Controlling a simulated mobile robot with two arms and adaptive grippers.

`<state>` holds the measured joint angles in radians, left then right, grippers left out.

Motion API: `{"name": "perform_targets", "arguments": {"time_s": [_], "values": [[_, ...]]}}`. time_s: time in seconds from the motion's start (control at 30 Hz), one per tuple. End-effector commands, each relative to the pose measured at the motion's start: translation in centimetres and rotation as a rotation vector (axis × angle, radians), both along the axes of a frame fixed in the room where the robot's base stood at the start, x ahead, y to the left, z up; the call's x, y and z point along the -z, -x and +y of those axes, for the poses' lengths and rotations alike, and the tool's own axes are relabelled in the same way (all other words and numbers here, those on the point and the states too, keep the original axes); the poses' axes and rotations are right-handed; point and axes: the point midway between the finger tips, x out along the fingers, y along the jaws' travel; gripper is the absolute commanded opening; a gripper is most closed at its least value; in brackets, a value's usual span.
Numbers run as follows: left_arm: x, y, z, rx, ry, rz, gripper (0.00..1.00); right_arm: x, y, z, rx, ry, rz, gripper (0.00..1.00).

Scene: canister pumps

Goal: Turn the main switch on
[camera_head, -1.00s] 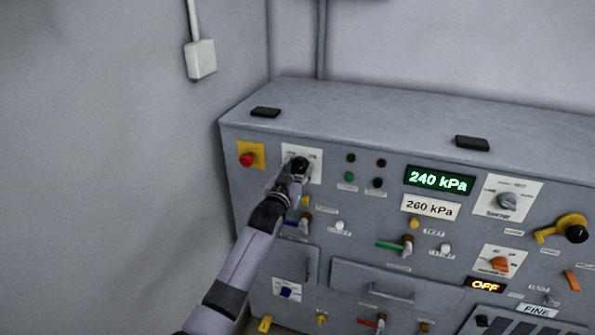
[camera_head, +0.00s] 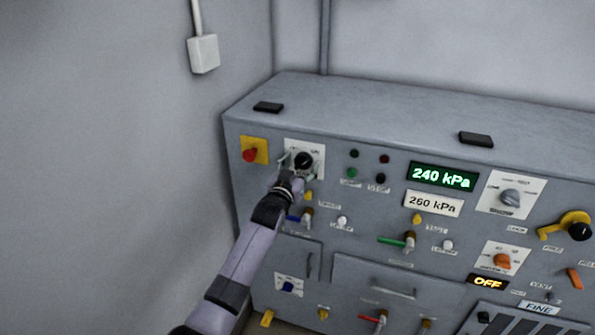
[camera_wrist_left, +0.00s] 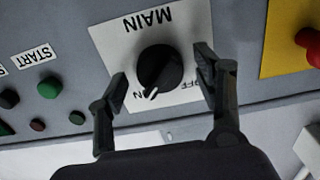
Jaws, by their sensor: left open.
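The main switch is a round black knob (camera_head: 303,160) on a white plate at the upper left of the panel. In the left wrist view the knob (camera_wrist_left: 160,70) shows upside down beneath the word MAIN. Its white pointer mark is turned toward the ON lettering, away from OFF. My left gripper (camera_head: 297,168) is open in front of the switch. In the left wrist view its fingers (camera_wrist_left: 161,72) stand on either side of the knob, with gaps visible on both sides. My right gripper is not in view.
A red button on a yellow plate (camera_head: 253,150) sits left of the switch. Green and dark buttons (camera_head: 352,173) are to its right. Displays read 240 kPa (camera_head: 443,176) and OFF (camera_head: 488,282). A valve with a blue handle (camera_head: 302,217) lies below the switch.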

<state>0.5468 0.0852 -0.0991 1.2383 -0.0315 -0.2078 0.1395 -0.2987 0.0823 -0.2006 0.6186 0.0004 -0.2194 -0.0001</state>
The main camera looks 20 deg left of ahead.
Motion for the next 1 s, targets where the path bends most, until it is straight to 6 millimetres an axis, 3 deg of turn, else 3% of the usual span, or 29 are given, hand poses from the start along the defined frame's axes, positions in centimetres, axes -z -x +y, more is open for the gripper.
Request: {"name": "perform_targets", "arguments": {"time_s": [0.17,0.7,1.0], "values": [[0.2,1.5,0.1,0.000,0.000,0.001,0.61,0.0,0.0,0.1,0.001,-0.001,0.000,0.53],[0.2,10.9,0.4,-0.001,0.000,0.002,0.61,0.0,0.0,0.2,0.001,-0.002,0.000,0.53],[0.1,12.0,0.5,-0.001,-0.001,0.002,0.61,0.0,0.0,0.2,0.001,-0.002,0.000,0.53]]}}
